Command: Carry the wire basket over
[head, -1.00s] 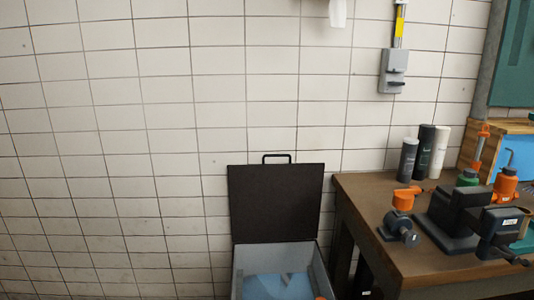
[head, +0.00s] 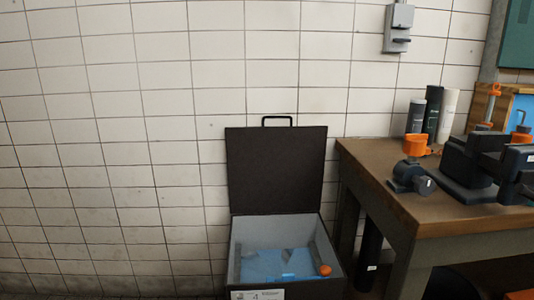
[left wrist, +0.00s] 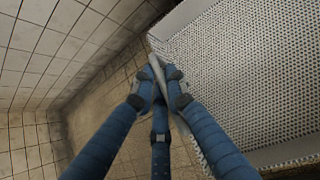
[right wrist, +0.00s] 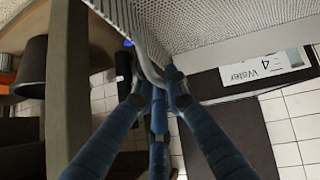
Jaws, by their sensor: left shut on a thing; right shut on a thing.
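The wire basket shows as a pale mesh in the left wrist view (left wrist: 245,75) and in the right wrist view (right wrist: 215,22). My left gripper (left wrist: 160,75) is shut on the basket's edge, at its left side in that picture. My right gripper (right wrist: 155,82) is shut on a grey wire part of the basket, below the mesh. Neither gripper nor the basket shows in the head view. The basket's contents, if any, cannot be seen.
An open box (head: 233,255) with a raised dark lid (head: 275,170) stands by the tiled wall, with blue material and an orange item inside. Its label (right wrist: 265,68) reads "Water 4". A workbench (head: 385,178) with tools stands to its right. Floor left of the box looks clear.

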